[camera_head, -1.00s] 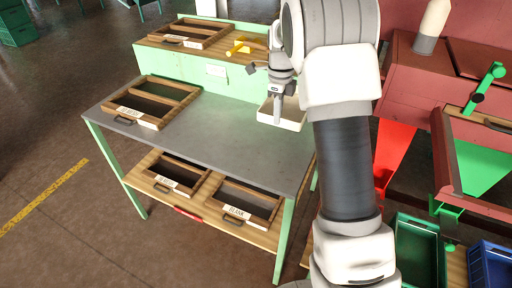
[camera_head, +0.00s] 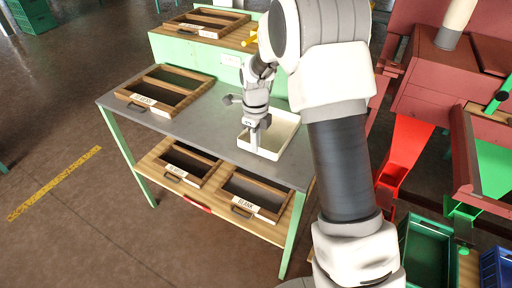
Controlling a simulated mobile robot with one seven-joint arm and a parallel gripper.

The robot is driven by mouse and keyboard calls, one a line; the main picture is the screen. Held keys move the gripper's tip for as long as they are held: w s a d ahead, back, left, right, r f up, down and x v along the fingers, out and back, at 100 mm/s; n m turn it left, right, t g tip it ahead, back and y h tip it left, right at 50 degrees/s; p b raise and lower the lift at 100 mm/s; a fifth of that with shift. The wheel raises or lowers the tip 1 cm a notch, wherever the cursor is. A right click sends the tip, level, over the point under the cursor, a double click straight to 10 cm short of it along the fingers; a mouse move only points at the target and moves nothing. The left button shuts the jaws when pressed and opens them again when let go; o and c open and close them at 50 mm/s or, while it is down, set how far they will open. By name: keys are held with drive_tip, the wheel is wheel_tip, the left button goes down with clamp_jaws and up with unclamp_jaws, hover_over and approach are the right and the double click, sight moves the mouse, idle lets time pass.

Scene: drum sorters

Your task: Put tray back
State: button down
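A shallow white tray (camera_head: 283,137) is at the right end of the grey-topped workbench (camera_head: 215,122). My gripper (camera_head: 254,148) points down at the tray's left side, with its fingers at the wall there. The fingers look closed on that wall; their tips are small and partly merge with the tray. The tray looks about level. I cannot tell whether it touches the bench top or hangs just above it.
Wooden trays stand on the bench's left end (camera_head: 150,101), back ledge (camera_head: 210,33) and lower shelf (camera_head: 251,208). A yellow object (camera_head: 250,39) lies on the ledge. Red machinery (camera_head: 440,85) and a green crate (camera_head: 424,249) are at right.

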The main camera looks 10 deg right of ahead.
drive_tip(key=shift+f, duration=0.65)
drive_tip(key=shift+f, duration=0.15)
drive_tip(key=c, duration=1.1)
unclamp_jaws()
